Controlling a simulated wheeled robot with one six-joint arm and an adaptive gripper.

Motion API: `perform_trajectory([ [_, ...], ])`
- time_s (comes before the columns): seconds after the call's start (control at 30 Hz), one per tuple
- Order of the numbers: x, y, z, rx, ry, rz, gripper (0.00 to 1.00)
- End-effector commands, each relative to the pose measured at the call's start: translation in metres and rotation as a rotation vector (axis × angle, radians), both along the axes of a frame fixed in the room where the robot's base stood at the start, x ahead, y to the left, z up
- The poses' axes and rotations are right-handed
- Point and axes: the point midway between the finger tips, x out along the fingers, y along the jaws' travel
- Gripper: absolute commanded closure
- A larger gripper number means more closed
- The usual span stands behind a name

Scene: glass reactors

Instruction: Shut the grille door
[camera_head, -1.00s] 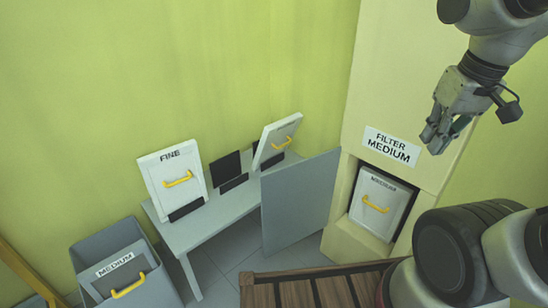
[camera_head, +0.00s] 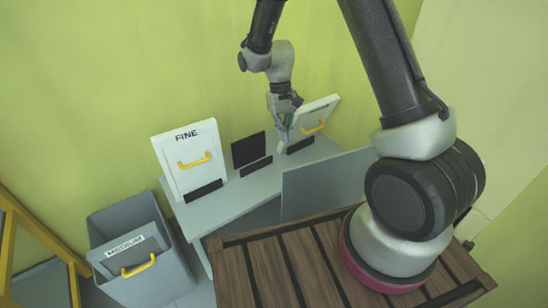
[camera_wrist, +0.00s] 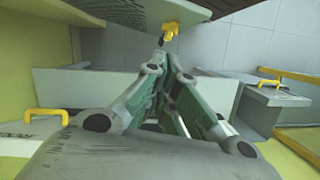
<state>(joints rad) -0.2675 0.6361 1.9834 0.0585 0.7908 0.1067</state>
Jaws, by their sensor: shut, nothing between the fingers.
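The grille door (camera_head: 325,187) is a flat grey panel standing swung out, beside the bench, in the head view. The wrist view shows its other, finely ribbed face (camera_wrist: 105,45), with a yellow handle (camera_wrist: 170,32) near its free end. My gripper (camera_head: 284,142) is shut and empty, pointing down over the bench on the wall side of the door. In the wrist view its fingertips (camera_wrist: 165,62) lie close to the handle in the picture; I cannot tell whether they touch. The filter housing's opening is hidden behind my arm in the head view.
A FINE filter (camera_head: 188,160) and another white filter (camera_head: 312,122) with yellow handles stand on the grey bench (camera_head: 235,200); the second is close behind my gripper. A grey bin (camera_head: 170,270) holds a MEDIUM filter (camera_head: 130,255). A yellow frame (camera_head: 40,232) stands far left.

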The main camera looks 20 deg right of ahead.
Motion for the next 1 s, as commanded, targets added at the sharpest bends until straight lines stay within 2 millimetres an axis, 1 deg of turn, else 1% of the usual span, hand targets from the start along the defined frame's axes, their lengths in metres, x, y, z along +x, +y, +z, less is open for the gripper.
perform_trajectory([
  [0.03, 0.005, 0.002, 0.000, 0.003, -0.014, -0.007, 1.00],
  [0.1, 0.006, 0.002, -0.005, 0.003, -0.026, -0.023, 1.00],
  [0.17, 0.005, 0.002, -0.010, 0.002, -0.025, -0.026, 1.00],
  [0.27, 0.000, 0.001, -0.025, 0.001, -0.023, -0.025, 1.00],
  [0.5, -0.013, 0.000, -0.076, 0.001, -0.021, -0.024, 1.00],
  [0.63, -0.020, -0.001, -0.101, 0.001, -0.021, -0.024, 1.00],
  [0.7, -0.032, -0.001, -0.097, 0.002, -0.025, -0.024, 1.00],
  [0.8, -0.045, -0.002, -0.097, 0.002, -0.025, -0.024, 1.00],
  [0.9, -0.053, -0.003, -0.097, 0.002, -0.026, -0.025, 1.00],
  [1.0, -0.056, -0.003, -0.097, 0.002, -0.027, -0.025, 1.00],
])
